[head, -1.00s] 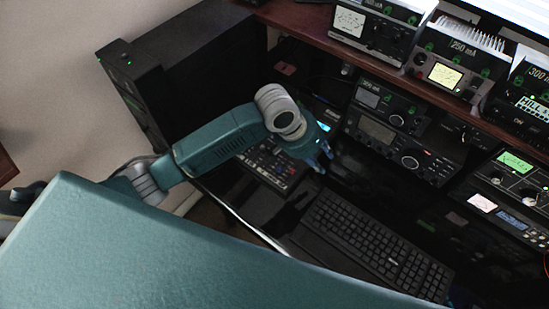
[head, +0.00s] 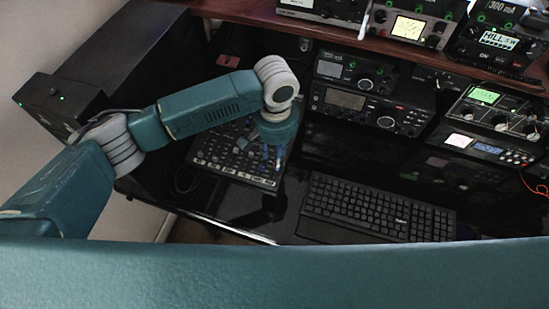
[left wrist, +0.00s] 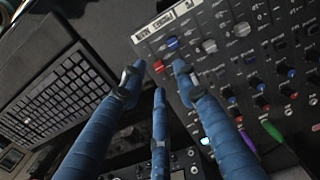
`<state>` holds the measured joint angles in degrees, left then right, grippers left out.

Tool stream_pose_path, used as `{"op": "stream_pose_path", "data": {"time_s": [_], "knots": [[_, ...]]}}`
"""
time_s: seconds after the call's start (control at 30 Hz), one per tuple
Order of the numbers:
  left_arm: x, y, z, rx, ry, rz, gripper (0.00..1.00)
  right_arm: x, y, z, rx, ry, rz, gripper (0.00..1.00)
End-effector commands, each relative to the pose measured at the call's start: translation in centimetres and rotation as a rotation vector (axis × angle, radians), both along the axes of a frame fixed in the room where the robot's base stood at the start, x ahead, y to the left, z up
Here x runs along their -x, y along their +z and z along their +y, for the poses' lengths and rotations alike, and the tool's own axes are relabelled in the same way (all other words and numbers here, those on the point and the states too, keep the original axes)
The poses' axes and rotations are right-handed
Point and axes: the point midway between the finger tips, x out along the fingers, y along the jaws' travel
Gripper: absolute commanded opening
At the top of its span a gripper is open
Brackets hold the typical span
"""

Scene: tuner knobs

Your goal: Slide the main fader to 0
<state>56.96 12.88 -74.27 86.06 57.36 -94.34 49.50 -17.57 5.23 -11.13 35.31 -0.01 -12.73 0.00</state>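The mixer panel (head: 212,150), dark with many knobs and caps, lies on the desk left of the keyboard in the head view. My left gripper (head: 272,158) points down over its right part and hides some of it. In the left wrist view the panel (left wrist: 228,66) fills the right side. The blue fingers of my left gripper (left wrist: 157,76) are spread and empty. Contact with the panel cannot be told. My right gripper is out of view.
The black keyboard (head: 378,208) lies right of the panel. Radio units (head: 365,105) stand behind it, under a wooden shelf (head: 300,25) with more devices. A black cabinet (head: 115,55) stands at the left. The desk's front edge runs below the panel.

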Motion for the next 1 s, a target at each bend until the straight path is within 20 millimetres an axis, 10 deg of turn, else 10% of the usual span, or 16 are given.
{"op": "stream_pose_path", "data": {"time_s": [0.57,0.77,1.0], "knots": [[0.0,-3.6,-0.1,0.002,-0.003,-0.002,0.3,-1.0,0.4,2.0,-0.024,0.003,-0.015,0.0],[0.0,-3.5,-0.1,0.002,-0.002,-0.002,0.0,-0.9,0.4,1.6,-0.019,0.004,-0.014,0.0],[-0.1,-3.4,0.0,-0.001,-0.002,-0.001,0.0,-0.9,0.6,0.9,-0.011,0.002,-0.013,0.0]]}}
